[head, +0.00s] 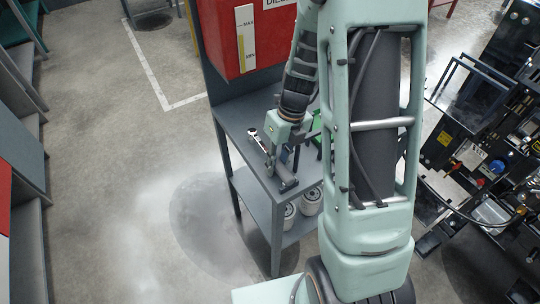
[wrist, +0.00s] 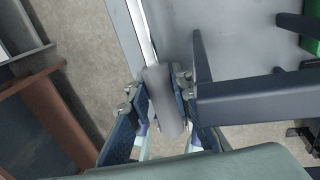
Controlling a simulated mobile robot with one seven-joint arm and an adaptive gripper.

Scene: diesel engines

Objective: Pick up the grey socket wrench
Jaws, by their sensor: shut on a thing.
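The grey socket wrench (head: 258,143) shows in the head view at the left edge of the grey table, with its bright ratchet end pointing up and left. My gripper (wrist: 165,108) is shut on its thick grey handle (wrist: 162,92) in the wrist view, with a blue-padded finger on each side. The thin bright shaft (wrist: 143,25) runs on toward the top of that view. In the head view my gripper (head: 275,158) is low over the table and partly hides the handle. I cannot tell whether the wrench touches the table.
The grey table (head: 236,117) has a lower shelf with white canisters (head: 311,201). A dark bracket-like bar (wrist: 250,97) is close to the right of my gripper. A red tank (head: 222,45) stands behind, and engine equipment (head: 490,150) at right. Floor at left is open.

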